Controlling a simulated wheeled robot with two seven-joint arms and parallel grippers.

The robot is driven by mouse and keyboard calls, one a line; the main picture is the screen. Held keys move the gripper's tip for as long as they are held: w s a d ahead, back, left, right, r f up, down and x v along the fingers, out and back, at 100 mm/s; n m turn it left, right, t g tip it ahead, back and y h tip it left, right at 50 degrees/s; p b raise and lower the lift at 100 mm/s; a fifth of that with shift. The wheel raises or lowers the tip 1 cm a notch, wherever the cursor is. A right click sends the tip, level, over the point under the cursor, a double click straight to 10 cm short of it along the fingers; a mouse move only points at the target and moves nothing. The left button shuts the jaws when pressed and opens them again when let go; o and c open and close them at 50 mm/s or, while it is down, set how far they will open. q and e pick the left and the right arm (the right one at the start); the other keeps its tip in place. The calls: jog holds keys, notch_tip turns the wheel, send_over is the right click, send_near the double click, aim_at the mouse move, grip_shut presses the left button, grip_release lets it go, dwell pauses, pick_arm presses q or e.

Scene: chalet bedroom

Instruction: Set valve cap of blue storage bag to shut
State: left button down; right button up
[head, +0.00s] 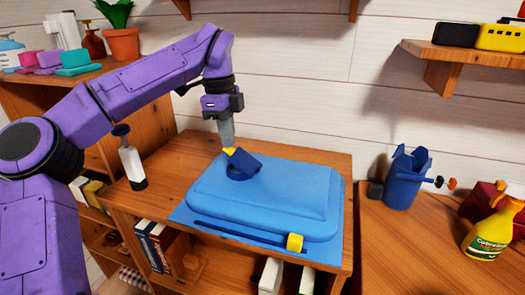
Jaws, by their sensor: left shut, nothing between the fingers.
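The blue storage bag (275,200) lies flat on the wooden shelf top, with a yellow slider (295,242) at the right of its front seam. Its dark blue valve cap (244,166) is near the back left of the bag and looks tilted up from the round valve base. My left gripper (228,148) points down just above the cap. Its fingers are shut with nothing between them, and the yellow tip is at or very near the cap's upper left edge; I cannot tell if they touch. My right gripper is not in view.
A white and dark bottle-like item (131,165) stands on the shelf top (190,155) left of the bag. On the right, a blue bin (404,178) and a yellow spray bottle (492,228) stand on another wooden surface. A potted plant (121,42) is on the upper left shelf.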

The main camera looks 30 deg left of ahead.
aim_at(218, 168)
pick_arm(q)
jog(key=a+f+h+b, duration=0.1)
jog(key=b, duration=0.1)
jog(key=a+f+h+b, duration=0.1)
jog(key=f+h+b, duration=0.1)
jog(key=b, duration=0.1)
jog(key=a+f+t+h+b, duration=0.1)
jog(key=f+h+b, duration=0.1)
jog(key=shift+s+a+b, duration=0.25)
jog(key=shift+s+b, duration=0.05)
jog(key=shift+b, duration=0.1)
jog(key=shift+a+f+b, duration=0.15)
jog(key=shift+f+b, duration=0.2)
jog(key=shift+b, duration=0.3)
jog(key=shift+f, duration=0.1)
